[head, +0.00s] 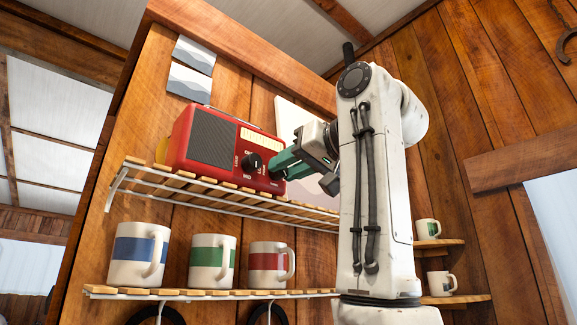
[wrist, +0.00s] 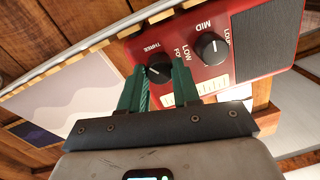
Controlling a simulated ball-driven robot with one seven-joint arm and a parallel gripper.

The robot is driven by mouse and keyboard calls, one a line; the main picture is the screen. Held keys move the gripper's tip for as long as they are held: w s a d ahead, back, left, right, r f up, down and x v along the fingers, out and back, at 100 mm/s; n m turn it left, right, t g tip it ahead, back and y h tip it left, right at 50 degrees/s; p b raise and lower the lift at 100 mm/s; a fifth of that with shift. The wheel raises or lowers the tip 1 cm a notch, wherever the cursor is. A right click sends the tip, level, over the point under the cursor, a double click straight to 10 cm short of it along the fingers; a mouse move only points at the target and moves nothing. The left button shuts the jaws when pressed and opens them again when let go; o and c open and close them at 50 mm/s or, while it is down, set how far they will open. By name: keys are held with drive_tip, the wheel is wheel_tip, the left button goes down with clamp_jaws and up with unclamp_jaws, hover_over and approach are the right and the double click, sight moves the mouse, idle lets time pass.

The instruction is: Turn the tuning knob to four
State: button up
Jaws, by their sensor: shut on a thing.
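A red radio (head: 216,152) stands on the upper slatted shelf in the head view, with a dark speaker grille and a pale dial panel. The radio (wrist: 262,24) also fills the upper right of the wrist view. My gripper (head: 277,173) reaches it from the right. In the wrist view, the green fingers of my gripper (wrist: 159,80) are shut on the black tuning knob (wrist: 159,68), one on each side. The word THREE shows beside this knob, and part of another word, starting FO, is by the right finger. The knob's pointer is not clear to me.
A second black knob (wrist: 211,48), marked LOW, MID and LOUD, sits close beside the gripped one. The upper shelf (head: 235,199) runs under the radio. Blue-banded (head: 139,253), green-banded (head: 212,261) and red-banded (head: 270,263) mugs stand on the shelf below.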

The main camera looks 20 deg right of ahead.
drive_tip(key=m, duration=0.6)
drive_tip(key=shift+f, duration=0.3)
drive_tip(key=m, duration=0.6)
drive_tip(key=shift+m+t, duration=0.3)
drive_tip(key=shift+m, duration=0.1)
drive_tip(key=m, duration=0.6)
drive_tip(key=shift+a+m, duration=0.1)
drive_tip(key=shift+m, duration=0.3)
drive_tip(key=m, duration=0.5)
drive_tip(key=shift+m+t+h, duration=0.3)
drive_tip(key=shift+t+h, duration=0.1)
drive_tip(key=o, duration=1.1)
drive_tip(key=shift+c, duration=0.2)
drive_tip(key=shift+s, duration=0.1)
